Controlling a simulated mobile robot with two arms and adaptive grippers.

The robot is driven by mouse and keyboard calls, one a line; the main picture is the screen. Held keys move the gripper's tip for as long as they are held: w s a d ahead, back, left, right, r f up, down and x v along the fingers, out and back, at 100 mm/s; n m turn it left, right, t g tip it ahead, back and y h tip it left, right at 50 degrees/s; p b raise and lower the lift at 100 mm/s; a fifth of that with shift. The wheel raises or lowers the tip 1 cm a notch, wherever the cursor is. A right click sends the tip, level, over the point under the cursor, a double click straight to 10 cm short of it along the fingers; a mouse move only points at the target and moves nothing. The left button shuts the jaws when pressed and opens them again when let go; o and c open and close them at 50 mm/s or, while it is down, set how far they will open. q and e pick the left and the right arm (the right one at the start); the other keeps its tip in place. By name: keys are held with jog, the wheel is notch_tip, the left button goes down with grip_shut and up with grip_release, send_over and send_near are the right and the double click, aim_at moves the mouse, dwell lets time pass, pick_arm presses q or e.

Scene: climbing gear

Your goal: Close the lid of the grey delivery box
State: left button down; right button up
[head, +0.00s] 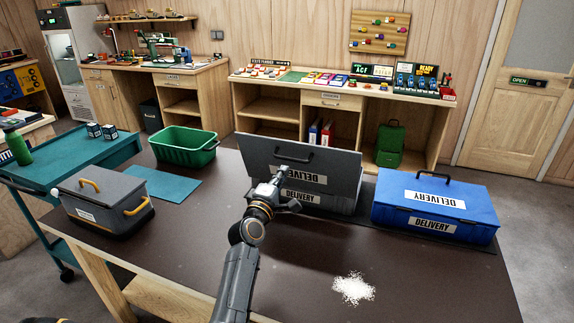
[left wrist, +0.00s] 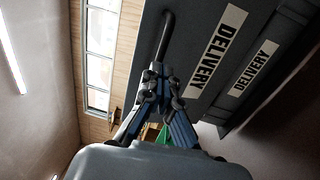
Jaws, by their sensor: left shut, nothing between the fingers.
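The grey delivery box (head: 346,207) stands on the dark table, right of the middle. Its lid (head: 345,165) is raised and stands steeply tilted, its labelled face toward me and its label upside down. The lid's black handle (head: 294,152) is near the upper part of that face, and it also shows in the left wrist view (left wrist: 165,35). My left gripper (head: 285,190) is shut and empty in front of the lid; its fingertips (left wrist: 153,78) appear close to the handle's lower end. Whether they touch the lid, I cannot tell. My arm hides part of the box front. My right gripper is not in view.
A shut blue delivery box (head: 480,211) stands close on the right. On the left are a grey box with yellow handles (head: 110,213), a green basket (head: 180,153) and a teal mat (head: 160,185). White powder (head: 353,289) lies in front; the table's front middle is otherwise bare.

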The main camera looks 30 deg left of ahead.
aim_at(291, 160)
pick_arm(q)
jog(key=shift+x, duration=1.9)
jog(key=shift+r, duration=0.1)
